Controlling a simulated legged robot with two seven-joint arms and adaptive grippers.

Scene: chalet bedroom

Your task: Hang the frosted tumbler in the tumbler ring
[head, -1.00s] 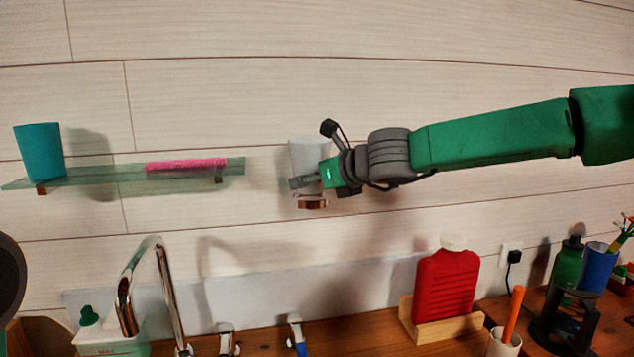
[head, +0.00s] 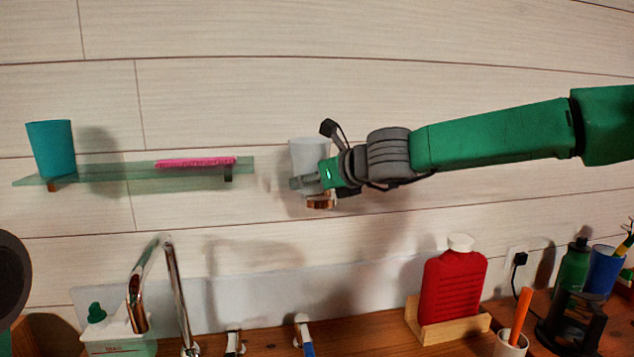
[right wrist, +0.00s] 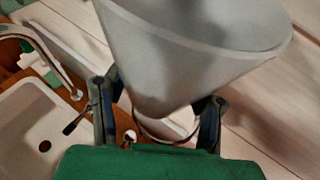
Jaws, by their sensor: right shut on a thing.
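The frosted tumbler (head: 308,152) is pale and upright in front of the wall. My right gripper (head: 308,182) is shut on it. In the right wrist view the tumbler (right wrist: 185,55) fills the upper middle, wide mouth up, its narrow end between the fingers (right wrist: 160,115). The copper-coloured tumbler ring mount (head: 320,201) shows just below the gripper, partly hidden by it. In the right wrist view a thin metal ring (right wrist: 165,141) curves close beneath the tumbler's narrow end. I cannot tell whether that end is inside it. My left gripper is out of view.
A glass shelf (head: 120,173) left of the gripper carries a teal cup (head: 51,147) and a pink item (head: 195,162). Below are a chrome faucet (head: 172,290) and a red bottle (head: 453,288) on a wooden stand. The wall above is clear.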

